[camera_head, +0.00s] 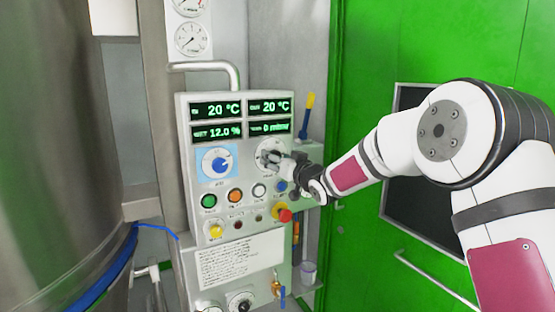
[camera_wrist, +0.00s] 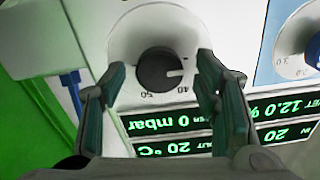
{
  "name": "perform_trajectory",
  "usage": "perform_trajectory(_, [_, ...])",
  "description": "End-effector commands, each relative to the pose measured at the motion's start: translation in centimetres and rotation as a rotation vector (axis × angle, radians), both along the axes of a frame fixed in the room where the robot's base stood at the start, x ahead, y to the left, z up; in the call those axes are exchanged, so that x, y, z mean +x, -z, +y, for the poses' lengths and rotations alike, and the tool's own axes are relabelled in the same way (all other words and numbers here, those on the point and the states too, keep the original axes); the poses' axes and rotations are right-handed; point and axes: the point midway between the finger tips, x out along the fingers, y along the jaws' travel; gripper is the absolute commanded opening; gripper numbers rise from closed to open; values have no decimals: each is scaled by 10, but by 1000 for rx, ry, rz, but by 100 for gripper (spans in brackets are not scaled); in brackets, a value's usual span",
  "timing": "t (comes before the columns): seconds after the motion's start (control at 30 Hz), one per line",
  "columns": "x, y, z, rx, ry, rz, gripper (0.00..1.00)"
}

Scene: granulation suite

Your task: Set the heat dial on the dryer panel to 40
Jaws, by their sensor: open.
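The dryer panel (camera_head: 236,170) stands left of my arm in the head view. The heat dial (camera_wrist: 158,70) is a round black knob on a pale round plate in the wrist view. Its white mark points to the right; the printed 40 lies just below and right of the mark, and 50 lies below the knob. My gripper (camera_wrist: 160,72) is open, with one finger on each side of the knob. I cannot tell whether the fingers touch it. In the head view my gripper (camera_head: 278,160) partly covers the dial plate (camera_head: 263,148).
A blue dial (camera_head: 217,162) on a blue plate sits left of the heat dial. Several push buttons and a red knob (camera_head: 285,215) are below. Green displays (camera_head: 218,109) above read 20 °C, 12.0 % and 0 mbar. A blue-and-yellow tool (camera_head: 307,112) stands right of the panel.

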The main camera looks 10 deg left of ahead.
Motion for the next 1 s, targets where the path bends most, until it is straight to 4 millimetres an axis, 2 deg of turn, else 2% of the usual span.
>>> perform_trajectory(0.3, [2, 0, 1, -1, 1, 1, 56])
perform_trajectory(0.37, [2, 0, 1, -1, 1, 1, 45])
perform_trajectory(0.5, [2, 0, 1, -1, 1, 0, 13])
perform_trajectory(0.53, [2, 0, 1, -1, 1, 0, 8])
perform_trajectory(1.0, [3, 1, 0, 73, 1, 49, 8])
